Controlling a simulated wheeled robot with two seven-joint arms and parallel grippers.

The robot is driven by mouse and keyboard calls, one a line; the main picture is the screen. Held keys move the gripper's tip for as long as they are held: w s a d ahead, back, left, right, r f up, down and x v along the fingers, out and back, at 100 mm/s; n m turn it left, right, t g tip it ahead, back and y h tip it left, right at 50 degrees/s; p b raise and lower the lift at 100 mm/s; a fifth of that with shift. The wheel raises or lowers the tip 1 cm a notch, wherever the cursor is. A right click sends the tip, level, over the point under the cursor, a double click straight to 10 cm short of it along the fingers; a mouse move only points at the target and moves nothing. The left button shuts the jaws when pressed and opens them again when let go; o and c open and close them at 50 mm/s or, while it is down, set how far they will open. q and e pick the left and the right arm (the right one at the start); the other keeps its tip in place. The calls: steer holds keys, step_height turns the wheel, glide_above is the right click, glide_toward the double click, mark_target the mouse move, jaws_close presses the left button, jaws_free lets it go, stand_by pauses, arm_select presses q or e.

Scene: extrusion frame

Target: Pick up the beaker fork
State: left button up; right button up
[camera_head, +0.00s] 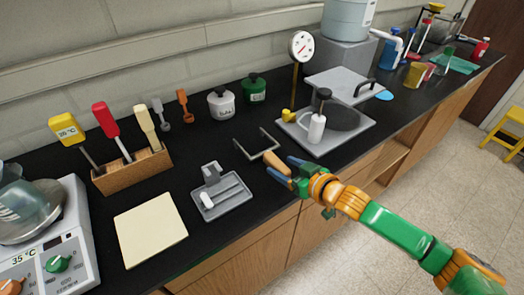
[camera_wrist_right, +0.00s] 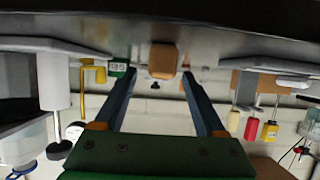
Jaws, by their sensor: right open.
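The beaker fork (camera_head: 277,162) lies on the black bench, near its front edge. It has a grey U-shaped metal end pointing away to the left and a tan wooden handle. My right gripper (camera_head: 287,170) is at the handle's near end, its blue fingers apart. In the right wrist view, the handle's end (camera_wrist_right: 163,60) shows as a brown block between the two open fingers (camera_wrist_right: 160,85), with gaps on both sides. I cannot tell how far the fingers reach along the handle. My left gripper is not in view.
A grey tray (camera_head: 235,199) lies left of the fork. A grey plate with a hotplate and a white cylinder (camera_head: 316,129) stands to the right. A wooden block with tools (camera_head: 132,172) and two jars (camera_head: 221,105) stand farther back. A cream pad (camera_head: 150,230) lies front left.

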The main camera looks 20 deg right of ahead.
mark_target(278, 163)
steer(key=p+x, duration=0.1)
steer(key=x, duration=0.4)
steer(key=shift+w+a, duration=0.15)
steer(key=shift+w, duration=0.25)
steer(key=shift+s+r, duration=0.1)
steer(key=shift+s, duration=0.1)
steer(key=c, duration=0.6)
jaws_close()
